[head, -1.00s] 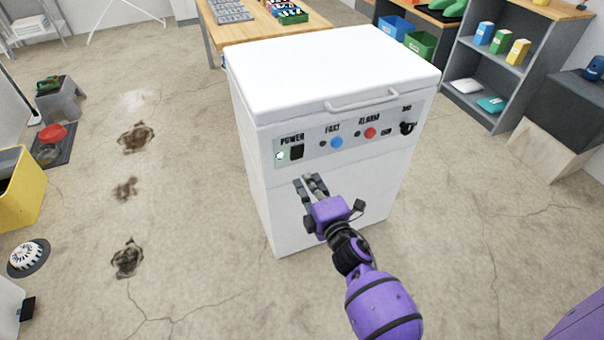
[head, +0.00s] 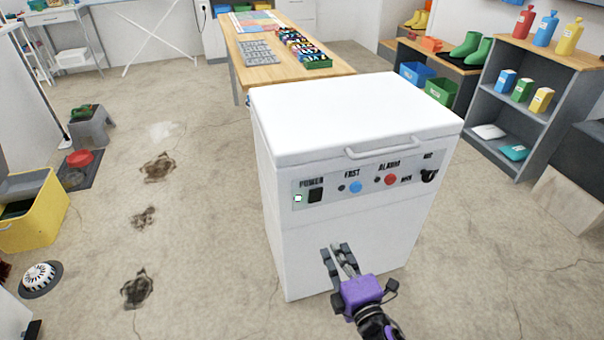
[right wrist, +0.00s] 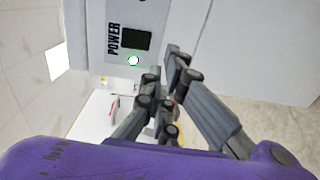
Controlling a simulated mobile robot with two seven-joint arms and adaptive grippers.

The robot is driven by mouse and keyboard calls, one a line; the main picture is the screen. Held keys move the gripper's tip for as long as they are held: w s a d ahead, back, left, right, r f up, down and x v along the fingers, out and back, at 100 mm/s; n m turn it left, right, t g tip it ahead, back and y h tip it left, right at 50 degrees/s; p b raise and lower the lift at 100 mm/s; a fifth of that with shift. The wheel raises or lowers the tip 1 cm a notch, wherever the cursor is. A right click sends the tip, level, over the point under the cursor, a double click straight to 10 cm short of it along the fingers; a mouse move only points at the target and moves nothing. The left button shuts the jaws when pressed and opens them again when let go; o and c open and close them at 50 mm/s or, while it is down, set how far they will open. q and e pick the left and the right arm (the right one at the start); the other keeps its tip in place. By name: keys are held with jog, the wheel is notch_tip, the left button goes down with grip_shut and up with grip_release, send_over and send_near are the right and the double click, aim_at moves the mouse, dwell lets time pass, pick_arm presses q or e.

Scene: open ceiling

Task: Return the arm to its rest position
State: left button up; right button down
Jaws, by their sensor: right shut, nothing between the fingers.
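My right gripper (head: 338,254) is purple with grey fingers. In the head view it is in front of the lower front of a white chest appliance (head: 352,118), below its control panel. It is shut with nothing between its fingers. In the right wrist view its fingers (right wrist: 172,92) show near the panel's POWER switch (right wrist: 137,39) and a lit green-white light (right wrist: 133,61). In the head view the black POWER switch (head: 315,195) sits beside the lit light (head: 298,198). I cannot tell whether the fingers touch the appliance. My left gripper is not in view.
A wooden table (head: 262,71) stands behind the appliance. A grey shelf (head: 553,82) with bottles and boxes is at right. A yellow bin (head: 42,222), a grey step stool (head: 90,128) and a round drain-like object (head: 40,279) are at left. Open concrete floor lies between.

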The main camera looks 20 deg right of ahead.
jog(key=s+f+m+g, duration=0.4)
jog(key=s+f+m, duration=0.15)
jog(key=s, duration=0.95)
jog(key=s+a+f+m+g, duration=0.1)
jog(key=s+f+m+g, duration=0.45)
jog(key=s, duration=0.95)
jog(key=s+f+m+g, duration=0.25)
jog(key=s+m, duration=0.45)
jog(key=s, duration=0.8)
pick_arm(q)
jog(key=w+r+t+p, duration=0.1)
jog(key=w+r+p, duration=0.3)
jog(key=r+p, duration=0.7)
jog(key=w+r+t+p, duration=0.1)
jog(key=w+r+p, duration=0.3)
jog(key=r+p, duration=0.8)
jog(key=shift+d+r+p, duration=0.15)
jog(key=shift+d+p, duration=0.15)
jog(key=shift+p, duration=0.4)
pick_arm(e)
jog(key=w+r+t, duration=0.1)
jog(key=w+r, duration=0.3)
jog(key=r, duration=0.7)
jog(key=w+r+t, duration=0.2)
jog(key=w+r, duration=0.2)
jog(key=r, duration=0.8)
jog(key=shift+w+a, duration=0.3)
jog(key=shift+a, duration=0.05)
